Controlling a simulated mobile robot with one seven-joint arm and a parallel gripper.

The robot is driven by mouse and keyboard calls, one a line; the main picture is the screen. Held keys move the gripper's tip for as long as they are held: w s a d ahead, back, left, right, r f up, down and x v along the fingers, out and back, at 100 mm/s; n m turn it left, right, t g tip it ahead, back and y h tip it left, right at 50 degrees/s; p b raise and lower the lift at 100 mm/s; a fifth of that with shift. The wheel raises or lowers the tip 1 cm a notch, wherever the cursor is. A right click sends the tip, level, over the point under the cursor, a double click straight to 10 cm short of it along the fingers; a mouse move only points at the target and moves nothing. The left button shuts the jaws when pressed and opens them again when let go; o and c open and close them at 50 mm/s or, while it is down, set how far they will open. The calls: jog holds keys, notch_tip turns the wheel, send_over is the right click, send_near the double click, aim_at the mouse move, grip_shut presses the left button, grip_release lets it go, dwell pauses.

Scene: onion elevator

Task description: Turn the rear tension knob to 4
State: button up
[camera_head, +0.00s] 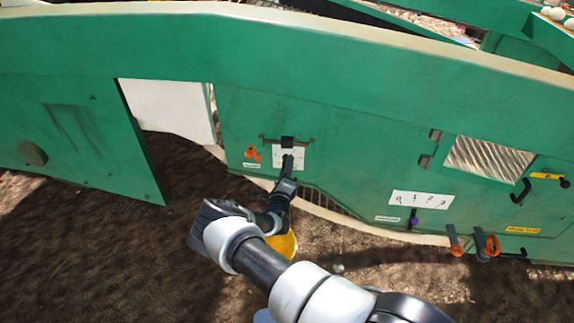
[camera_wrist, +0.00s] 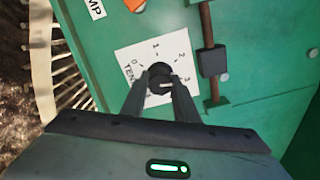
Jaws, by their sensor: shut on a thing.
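The black tension knob (camera_wrist: 160,76) sits on a white dial label (camera_wrist: 136,56) on the green panel. In the wrist view the label shows the figures 0, 1, 2 and 3 around the knob and the start of a word, "TEN". A small light mark shows on the knob; I cannot tell which figure it points to. My gripper (camera_wrist: 160,86) is shut on the knob, one finger on each side. In the head view the label (camera_head: 296,160) shows behind my gripper (camera_head: 287,168), which hides the knob.
A rusty rod with a dark block (camera_wrist: 212,62) runs close beside the label. An orange knob (camera_head: 251,153) sits left of it.

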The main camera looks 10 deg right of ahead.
jog(key=m+p, duration=0.2)
jog(key=m, duration=0.5)
jog(key=m+p, duration=0.1)
jog(key=m, duration=0.2)
jog(key=shift+a+m, duration=0.1)
jog(key=shift+m, duration=0.3)
jog(key=shift+m+p, duration=0.45)
jog(key=shift+m, duration=1.05)
jog(key=o, duration=1.1)
jog(key=shift+c, duration=0.2)
jog(key=p+v, duration=0.3)
jog(key=v, duration=1.4)
jog(key=shift+s, duration=0.15)
